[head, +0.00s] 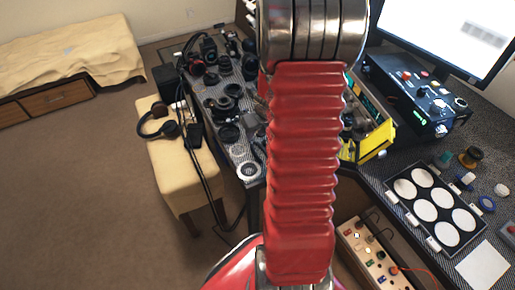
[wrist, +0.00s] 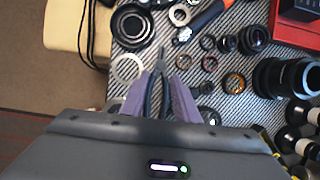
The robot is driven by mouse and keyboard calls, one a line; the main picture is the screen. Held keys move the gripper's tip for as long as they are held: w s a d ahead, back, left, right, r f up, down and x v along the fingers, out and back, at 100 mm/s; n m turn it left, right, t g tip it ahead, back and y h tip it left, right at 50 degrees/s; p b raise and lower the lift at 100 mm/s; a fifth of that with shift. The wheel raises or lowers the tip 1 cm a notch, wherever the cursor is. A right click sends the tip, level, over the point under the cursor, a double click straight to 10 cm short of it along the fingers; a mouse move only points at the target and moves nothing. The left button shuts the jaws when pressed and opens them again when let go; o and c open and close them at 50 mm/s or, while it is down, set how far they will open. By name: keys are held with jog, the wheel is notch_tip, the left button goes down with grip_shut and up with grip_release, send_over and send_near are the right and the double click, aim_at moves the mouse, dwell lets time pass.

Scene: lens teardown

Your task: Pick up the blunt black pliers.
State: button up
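The black pliers (wrist: 161,66) lie on the patterned table top in the wrist view, jaws pointing up and handles spread toward my gripper. My gripper (wrist: 159,78) is open, its two purple fingers on either side of the handles. A gap shows between the fingertips and the pliers, and I cannot tell how far above the table the fingers are. The lower ends of the handles are hidden behind the gripper body. In the head view, my red arm covers the gripper and the pliers cannot be made out.
A metal ring (wrist: 128,68) lies close to the left finger, and a large black lens ring (wrist: 132,24) lies above it. An orange-and-black tool (wrist: 208,15) and several lens parts crowd the right. A beige bench (head: 180,160) with headphones (head: 160,122) adjoins the table.

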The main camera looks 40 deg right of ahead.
aim_at(253, 141)
jog(key=shift+w+f, duration=0.1)
jog(key=shift+f, duration=0.25)
jog(key=shift+w+x, duration=0.2)
jog(key=shift+x, duration=2.4)
jog(key=shift+d+r, duration=0.1)
jog(key=shift+d, duration=0.05)
jog(key=shift+c, duration=0.4)
grip_shut()
